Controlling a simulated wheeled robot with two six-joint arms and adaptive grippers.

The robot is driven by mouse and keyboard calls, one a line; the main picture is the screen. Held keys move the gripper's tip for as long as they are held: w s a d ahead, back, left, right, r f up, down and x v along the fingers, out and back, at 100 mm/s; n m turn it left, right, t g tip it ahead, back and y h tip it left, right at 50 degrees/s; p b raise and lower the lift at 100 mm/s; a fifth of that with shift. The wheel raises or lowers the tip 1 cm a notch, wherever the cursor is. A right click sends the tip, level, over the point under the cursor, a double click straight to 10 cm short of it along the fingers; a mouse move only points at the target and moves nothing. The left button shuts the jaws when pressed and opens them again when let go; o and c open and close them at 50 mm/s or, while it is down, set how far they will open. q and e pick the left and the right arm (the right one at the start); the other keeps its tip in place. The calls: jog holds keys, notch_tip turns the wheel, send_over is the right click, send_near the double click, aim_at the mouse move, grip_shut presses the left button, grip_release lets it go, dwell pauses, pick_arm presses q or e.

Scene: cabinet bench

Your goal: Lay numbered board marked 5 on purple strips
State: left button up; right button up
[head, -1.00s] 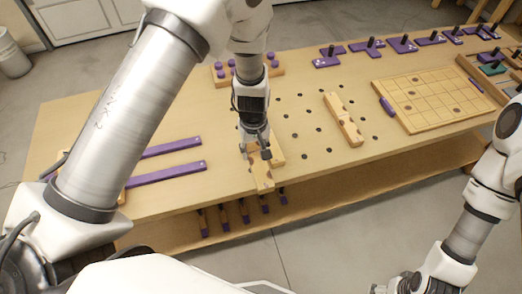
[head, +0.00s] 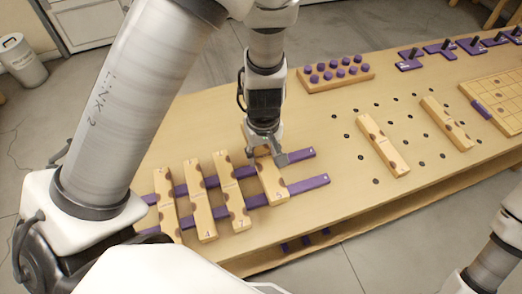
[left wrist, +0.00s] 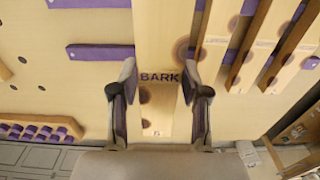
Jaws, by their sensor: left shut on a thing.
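Two purple strips (head: 310,184) lie side by side on the bench; their bare ends also show in the left wrist view (left wrist: 100,52). My left gripper (head: 268,157) is shut on a light wooden board (head: 272,184), its fingers on either side of it. The board spans across both strips, right of the other boards; I cannot tell whether it touches them. In the left wrist view the held board (left wrist: 160,45) shows the word BARK and a small digit, which looks like 5 in the head view. My right gripper is out of view.
Three boards (head: 232,190) lie across the strips to the left, with a gap beside the held one. Two more boards (head: 385,145) lie among dark holes at right. A block with purple knobs (head: 335,78) stands behind. Bare bench lies right of the strips.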

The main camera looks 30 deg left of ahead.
pick_arm(q)
jog(key=shift+f, duration=0.55)
jog(key=shift+s+a, duration=0.25)
jog(key=shift+a, duration=0.25)
jog(key=shift+w+d+f+b, duration=0.1)
jog(key=shift+d+f+b, duration=0.1)
jog(key=shift+b, duration=0.15)
jog(key=shift+d+f+b, duration=0.1)
jog(key=shift+f+b, duration=0.15)
jog(key=shift+b, duration=0.05)
notch_tip(320, 180, down, 6)
jog(key=b, duration=0.6)
jog(key=shift+f, duration=0.2)
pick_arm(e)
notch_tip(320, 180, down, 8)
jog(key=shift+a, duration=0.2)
pick_arm(q)
jog(key=shift+f+b, duration=0.45)
jog(key=shift+b, duration=0.15)
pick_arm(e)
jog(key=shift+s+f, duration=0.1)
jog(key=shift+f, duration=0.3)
pick_arm(q)
jog(key=shift+f+b, duration=0.4)
jog(key=shift+f, duration=0.05)
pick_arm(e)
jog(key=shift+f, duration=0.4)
